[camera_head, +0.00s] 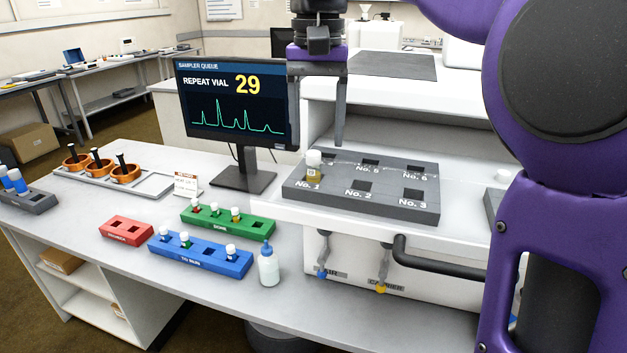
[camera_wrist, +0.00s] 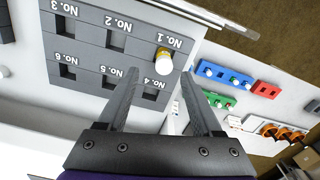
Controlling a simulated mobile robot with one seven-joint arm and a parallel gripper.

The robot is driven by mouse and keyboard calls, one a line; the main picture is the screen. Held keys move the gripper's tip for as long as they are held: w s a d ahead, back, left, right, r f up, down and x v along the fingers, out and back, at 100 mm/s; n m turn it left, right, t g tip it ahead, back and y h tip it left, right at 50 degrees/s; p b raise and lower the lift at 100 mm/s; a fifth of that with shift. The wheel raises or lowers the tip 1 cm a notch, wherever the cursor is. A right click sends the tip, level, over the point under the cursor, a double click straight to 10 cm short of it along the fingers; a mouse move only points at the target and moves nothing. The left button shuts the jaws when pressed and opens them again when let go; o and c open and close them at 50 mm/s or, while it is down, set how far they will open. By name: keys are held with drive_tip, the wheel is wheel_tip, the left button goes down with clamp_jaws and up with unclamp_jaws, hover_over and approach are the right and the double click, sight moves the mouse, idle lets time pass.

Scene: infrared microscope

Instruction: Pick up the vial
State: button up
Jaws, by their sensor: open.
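An amber vial with a white cap (camera_head: 313,166) stands upright in the No. 1 slot of a dark grey numbered tray (camera_head: 425,211). In the wrist view the vial (camera_wrist: 163,62) shows cap towards me, just beyond the fingertips and roughly between their lines. My gripper (camera_head: 318,142) hangs above the tray over the vial, fingers pointing down, open and empty. In the wrist view both fingers (camera_wrist: 161,78) are spread wide apart. I cannot tell the exact height left between fingertips and cap.
A monitor (camera_head: 237,103) reading "REPEAT VIAL 29" stands close left of my gripper. Green (camera_head: 258,228) and blue (camera_head: 170,254) racks hold white-capped vials; a red rack (camera_head: 126,231) looks empty. A white bottle (camera_head: 268,268) stands at the bench front. The tray's other slots look empty.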

sight(314, 153)
drive_tip(key=f, duration=0.1)
drive_tip(key=f+b, duration=0.1)
drive_tip(key=f, duration=0.2)
drive_tip(key=shift+s+a+f, duration=0.25)
drive_tip(key=shift+f, duration=0.15)
clamp_jaws()
